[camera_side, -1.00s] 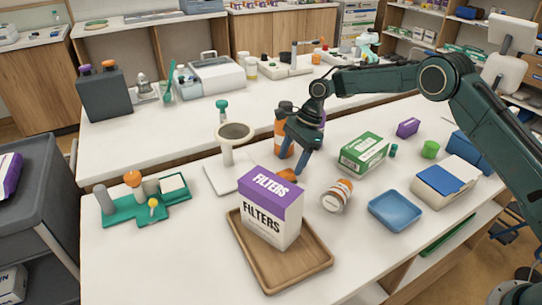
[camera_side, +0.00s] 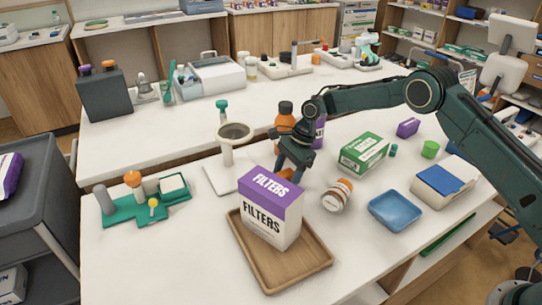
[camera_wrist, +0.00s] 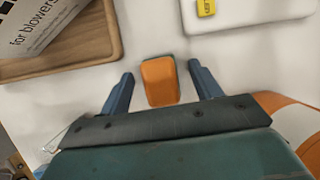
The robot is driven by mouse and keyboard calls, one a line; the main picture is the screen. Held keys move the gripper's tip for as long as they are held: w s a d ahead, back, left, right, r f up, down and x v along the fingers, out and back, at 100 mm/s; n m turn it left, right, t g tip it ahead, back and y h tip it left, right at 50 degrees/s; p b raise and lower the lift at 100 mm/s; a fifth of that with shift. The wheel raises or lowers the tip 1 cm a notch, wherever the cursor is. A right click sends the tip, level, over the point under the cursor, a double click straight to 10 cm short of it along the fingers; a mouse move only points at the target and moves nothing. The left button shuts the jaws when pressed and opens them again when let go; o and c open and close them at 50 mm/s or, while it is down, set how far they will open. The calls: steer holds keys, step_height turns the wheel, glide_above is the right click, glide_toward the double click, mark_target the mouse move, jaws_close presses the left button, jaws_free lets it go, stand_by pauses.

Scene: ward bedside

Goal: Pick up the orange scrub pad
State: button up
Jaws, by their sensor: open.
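The orange scrub pad (camera_wrist: 160,82) lies on the white table, with a thin green edge along its far side in the wrist view. My gripper (camera_wrist: 164,80) is open, with one blue finger to the left of the pad and one to the right, both apart from it. In the side view my gripper (camera_side: 292,172) points down behind the purple and white filters box. Only a small part of the pad (camera_side: 286,174) shows there, between the fingers.
The filters box (camera_side: 270,215) stands on a wooden tray (camera_side: 290,273) in front of my gripper. A white pill bottle with an orange cap (camera_side: 337,196) lies to the right. Orange (camera_side: 284,118) and purple (camera_side: 319,130) bottles stand behind. A white-based stand (camera_side: 222,178) is at left.

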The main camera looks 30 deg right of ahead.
mark_target(286, 173)
stand_by(0.3)
steer(key=c, duration=1.1)
steer(key=shift+r, duration=5.05)
